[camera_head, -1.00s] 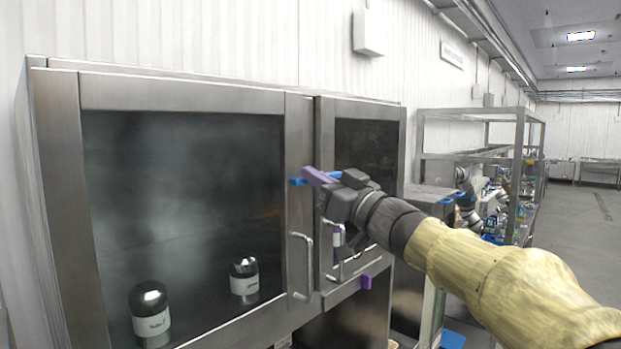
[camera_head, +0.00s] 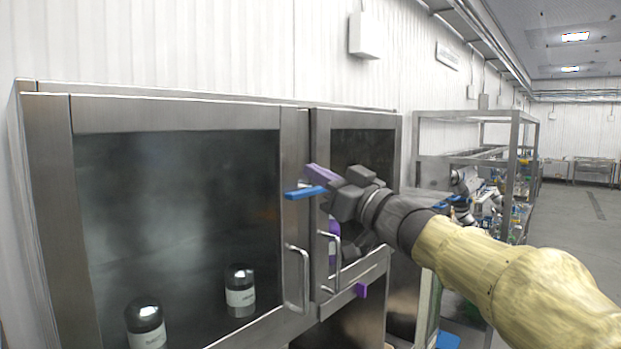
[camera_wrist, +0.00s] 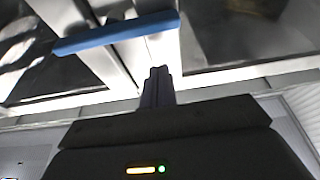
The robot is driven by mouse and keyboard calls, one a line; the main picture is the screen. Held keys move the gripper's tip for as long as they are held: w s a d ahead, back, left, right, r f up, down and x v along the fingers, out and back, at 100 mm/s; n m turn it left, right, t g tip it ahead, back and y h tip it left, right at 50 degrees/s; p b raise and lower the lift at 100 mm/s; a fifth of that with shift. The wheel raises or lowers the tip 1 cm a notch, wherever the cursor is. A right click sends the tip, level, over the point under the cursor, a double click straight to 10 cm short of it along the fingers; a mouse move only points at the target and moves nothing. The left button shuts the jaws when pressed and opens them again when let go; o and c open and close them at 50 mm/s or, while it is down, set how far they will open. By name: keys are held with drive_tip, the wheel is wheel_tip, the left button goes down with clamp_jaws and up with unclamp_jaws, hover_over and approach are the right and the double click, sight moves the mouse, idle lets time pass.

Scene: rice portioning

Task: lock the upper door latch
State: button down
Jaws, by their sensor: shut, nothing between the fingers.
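The upper door latch (camera_head: 305,192) is a blue bar at the front of the steel cabinet, near the meeting edges of its two glass doors. In the wrist view the blue bar (camera_wrist: 117,34) lies crosswise over the pale door frames, slightly tilted. My gripper (camera_head: 318,172) is shut and empty, with purple fingers just above and beside the bar in the head view. In the wrist view the shut fingertips (camera_wrist: 158,74) show a gap to the bar; I cannot tell the depth between them. The gripper body hides part of the right door and possibly the bar's right end.
The left door handle (camera_head: 298,278) and right door handle (camera_head: 330,262) stand out below the latch. A small purple piece (camera_head: 361,290) sits lower right. Dark jars (camera_head: 240,291) show behind the left glass.

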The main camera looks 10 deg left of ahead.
drive_tip(key=b+v, duration=0.4)
drive_tip(key=v, duration=0.4)
drive_tip(key=shift+s, duration=0.3)
drive_tip(key=w+d+f+m+t+h+b, duration=0.1)
drive_tip(key=w+d+f+m+t+h, duration=0.3)
drive_tip(key=f, duration=0.3)
drive_tip(key=w+d+f+m+t+h+b, duration=0.1)
drive_tip(key=w+d+f+m+t+h, duration=0.2)
drive_tip(key=f+h, duration=0.35)
drive_tip(key=s+d+f+m+g+h+b, duration=0.1)
drive_tip(key=d+f+m+g+h, duration=0.2)
drive_tip(key=f, duration=0.7)
drive_tip(key=s+d+f+m+g+h, duration=0.1)
drive_tip(key=d+f+m+g+h, duration=0.2)
drive_tip(key=f, duration=0.6)
drive_tip(key=s+d+f+g+h+b, duration=0.1)
drive_tip(key=s+f+g, duration=0.4)
drive_tip(key=s+f, duration=0.6)
drive_tip(key=s+d+f+g+h+b, duration=0.1)
drive_tip(key=s+d+f+g, duration=0.2)
drive_tip(key=s+f, duration=0.7)
wheel_tip(320, 180, down, 4)
drive_tip(key=shift+s+d+n+g+b, duration=0.35)
drive_tip(key=shift+n+g, duration=0.05)
drive_tip(key=shift+g, duration=0.5)
